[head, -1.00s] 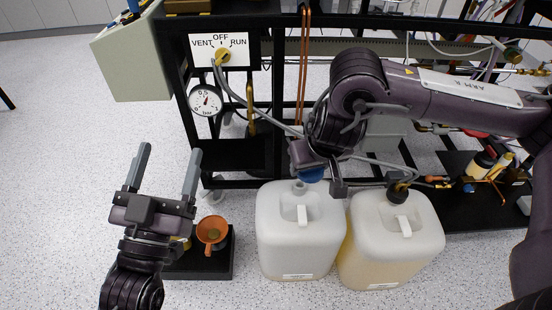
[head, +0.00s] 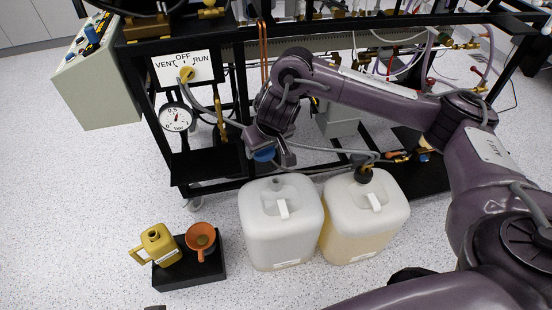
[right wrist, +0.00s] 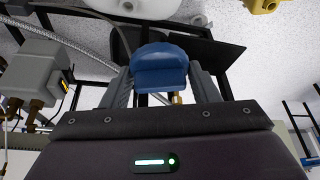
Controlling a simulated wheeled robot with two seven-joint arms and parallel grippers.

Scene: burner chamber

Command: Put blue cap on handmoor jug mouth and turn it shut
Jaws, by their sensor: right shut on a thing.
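My right gripper (head: 272,157) is shut on the blue cap (head: 263,155). In the right wrist view the cap (right wrist: 160,68) sits between the two fingers. The cap is above and slightly left of the open mouth of the left white jug (head: 283,225), apart from it. This jug stands upright on the floor; its small label is too small to read, so I cannot confirm the name Handmoor. The right jug (head: 365,215) holds yellowish liquid and has a dark fitting with a hose in its mouth. My left gripper is not clearly in view.
A black rack (head: 205,162) with a gauge, selector panel and hoses stands behind the jugs. A yellow jug (head: 158,245) and an orange funnel (head: 201,238) are on a black block (head: 190,274) at left. The floor further left is clear.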

